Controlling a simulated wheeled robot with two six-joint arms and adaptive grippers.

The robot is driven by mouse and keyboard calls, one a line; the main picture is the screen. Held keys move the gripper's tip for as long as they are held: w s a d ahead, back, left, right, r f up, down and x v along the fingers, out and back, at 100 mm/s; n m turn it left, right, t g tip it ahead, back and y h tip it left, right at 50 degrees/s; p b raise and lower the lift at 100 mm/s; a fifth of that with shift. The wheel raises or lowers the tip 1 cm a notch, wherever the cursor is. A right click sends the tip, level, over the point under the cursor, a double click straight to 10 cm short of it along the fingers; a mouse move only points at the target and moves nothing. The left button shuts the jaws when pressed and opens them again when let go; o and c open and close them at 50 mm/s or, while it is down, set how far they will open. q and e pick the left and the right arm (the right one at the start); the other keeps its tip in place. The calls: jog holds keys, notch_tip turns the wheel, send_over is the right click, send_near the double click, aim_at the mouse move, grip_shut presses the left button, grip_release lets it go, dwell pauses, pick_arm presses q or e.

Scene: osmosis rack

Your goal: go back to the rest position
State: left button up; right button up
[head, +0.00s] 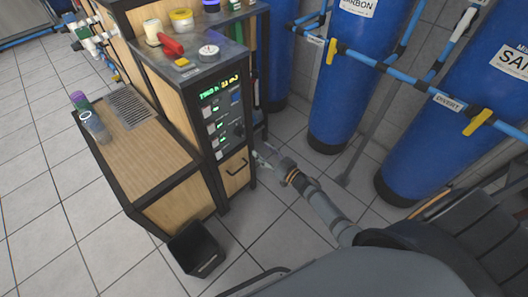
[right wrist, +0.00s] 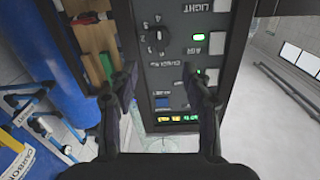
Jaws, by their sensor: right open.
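My right arm reaches from the lower right in the head view. My right gripper (head: 262,157) is at its end, close to the right side of the control cabinet's front, near the drawer. In the right wrist view my right gripper (right wrist: 168,88) is open, with nothing between its fingers. The control panel (right wrist: 172,65) appears upside down beyond the fingers, with a dial, several buttons and green lights. The same panel (head: 225,120) faces forward in the head view. My left gripper is not in view.
Tall blue tanks (head: 345,100) with pipes and yellow valve handles stand at the right. A wooden bench (head: 150,150) with a cup (head: 95,127) stands left of the cabinet. A black bin (head: 196,248) is on the floor. A red-handled item (head: 171,45) lies on top. Tiled floor is clear at left.

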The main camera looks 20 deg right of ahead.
jog(key=s+d+f+m+g+h, duration=0.1)
jog(key=s+d+f+g+h, duration=0.15)
jog(key=f, duration=0.45)
jog(key=s+d+f+m+g+h, duration=0.1)
jog(key=s+d+f+h, duration=0.1)
jog(key=s+f+h, duration=0.3)
jog(key=s+d+f+g, duration=0.2)
jog(key=s+f+g, duration=0.6)
jog(key=s+f, duration=1.05)
jog(key=s+a+f+g, duration=0.2)
jog(key=s+f+g, duration=0.15)
jog(key=s, duration=0.95)
pick_arm(q)
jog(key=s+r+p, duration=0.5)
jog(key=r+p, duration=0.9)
jog(key=p, duration=0.2)
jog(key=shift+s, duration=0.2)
pick_arm(e)
jog(key=s+r, duration=0.3)
jog(key=r, duration=0.4)
jog(key=s+r, duration=0.3)
jog(key=r, duration=0.4)
jog(key=shift+s+g, duration=0.4)
jog(key=shift+a+y, duration=0.15)
jog(key=shift+y, duration=0.1)
